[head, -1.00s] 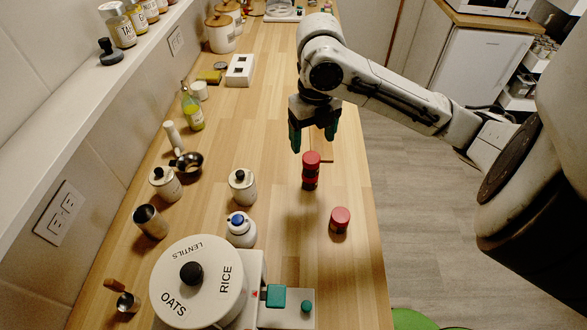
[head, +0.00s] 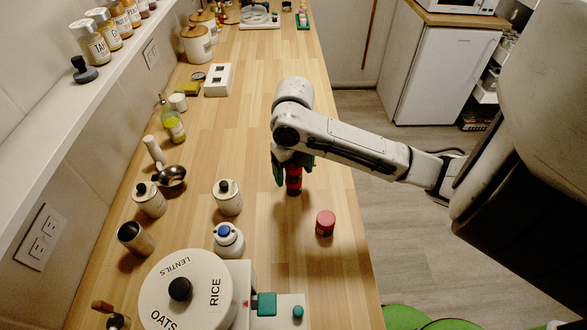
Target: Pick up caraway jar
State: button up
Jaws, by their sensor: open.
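No label reading caraway can be made out. A tall dark red jar (head: 294,184) stands upright on the wooden counter, its top partly hidden by my gripper. My gripper (head: 293,170) points down with its green-tipped fingers open, one on each side of that jar's upper part. Whether the fingers touch it cannot be told. A shorter red-topped jar (head: 325,221) stands apart, nearer the camera and to the right.
A white canister (head: 228,200), a blue-topped bottle (head: 228,241) and a large lidded drum (head: 165,290) stand to the left and in front. Labelled spice jars line the wall shelf (head: 60,120).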

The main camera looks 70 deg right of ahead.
jog(key=c, duration=1.1)
jog(key=shift+r, duration=0.3)
